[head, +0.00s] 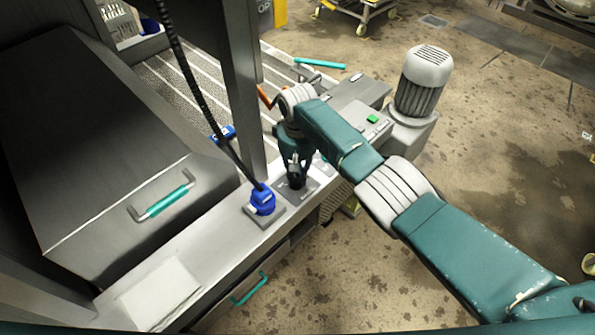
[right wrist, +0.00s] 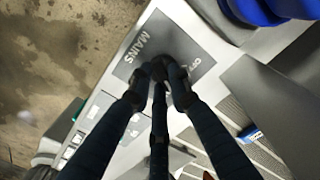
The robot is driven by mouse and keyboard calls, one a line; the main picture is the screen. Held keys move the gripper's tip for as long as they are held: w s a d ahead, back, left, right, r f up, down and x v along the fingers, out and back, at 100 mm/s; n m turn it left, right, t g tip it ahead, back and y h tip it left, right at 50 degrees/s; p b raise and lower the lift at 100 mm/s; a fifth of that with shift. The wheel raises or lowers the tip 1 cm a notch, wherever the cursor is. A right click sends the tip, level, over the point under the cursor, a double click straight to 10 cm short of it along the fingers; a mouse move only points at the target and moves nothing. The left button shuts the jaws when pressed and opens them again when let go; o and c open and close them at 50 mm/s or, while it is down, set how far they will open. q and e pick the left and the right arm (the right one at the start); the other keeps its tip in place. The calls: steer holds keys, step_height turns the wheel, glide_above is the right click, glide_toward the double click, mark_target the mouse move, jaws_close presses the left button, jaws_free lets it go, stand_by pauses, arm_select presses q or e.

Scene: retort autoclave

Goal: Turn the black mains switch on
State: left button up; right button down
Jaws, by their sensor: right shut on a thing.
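The mains switch sits on a grey plate (right wrist: 139,52) lettered "MAINS" in the right wrist view. The same plate (head: 283,191) shows in the head view on the steel ledge, right of a blue plug. My right gripper (head: 296,180) points down over this plate. In the right wrist view the fingers of my right gripper (right wrist: 164,80) are closed together at the plate, shut on the black switch. The fingertips hide most of the switch, so I cannot tell its setting. My left gripper is not in view.
The blue plug (head: 262,199) with a black ribbed cable (head: 198,92) stands close left of my gripper. A steel post (head: 243,90) rises behind. A box with a green button (head: 373,118) and a grey motor (head: 424,80) stand beyond my arm. Floor at right is open.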

mark_target(298, 178)
steer(key=shift+w+r+m+p, duration=0.15)
steer(key=shift+m+p, duration=0.15)
steer(key=shift+m, duration=0.8)
steer(key=shift+s+r+m+p, duration=0.1)
steer(key=shift+m+p, duration=0.2)
steer(key=shift+m, duration=0.8)
steer(key=shift+w, duration=0.1)
steer(key=c, duration=1.6)
jaws_free()
steer(key=shift+f, duration=0.1)
steer(key=shift+s, duration=0.2)
step_height(298, 178, up, 12)
steer(key=shift+r, duration=0.1)
